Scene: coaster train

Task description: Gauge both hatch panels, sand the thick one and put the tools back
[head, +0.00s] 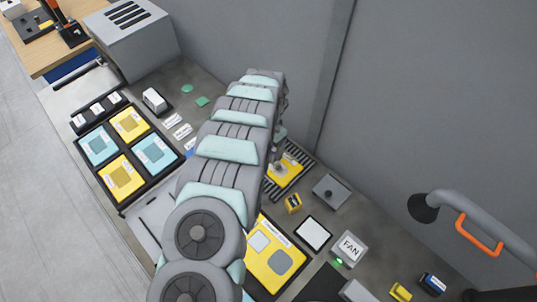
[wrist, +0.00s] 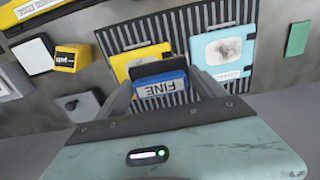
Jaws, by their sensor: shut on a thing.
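My gripper (wrist: 163,84) is shut on a blue block marked FINE (wrist: 160,91), with a dark upper part. The block is over or at the yellow panel (wrist: 118,58), covering part of it; I cannot tell if they touch. A light blue panel (wrist: 240,48) with a grey, cloudy round patch lies to the right. Both are on a dark striped rack (wrist: 184,28). In the head view, the yellow panel (head: 288,181) shows beside my arm, which hides the light blue one. A small yellow block with a dark label (wrist: 72,57) stands left of the rack; it also shows in the head view (head: 293,203).
A black-edged tray (head: 122,203) holds yellow and light blue panels at left. Near the rack are a grey knobbed box (head: 331,191), a white pad (head: 313,233) and a FAN button (head: 349,247) beside a green light. Yellow (head: 400,292) and blue (head: 432,284) blocks sit at lower right.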

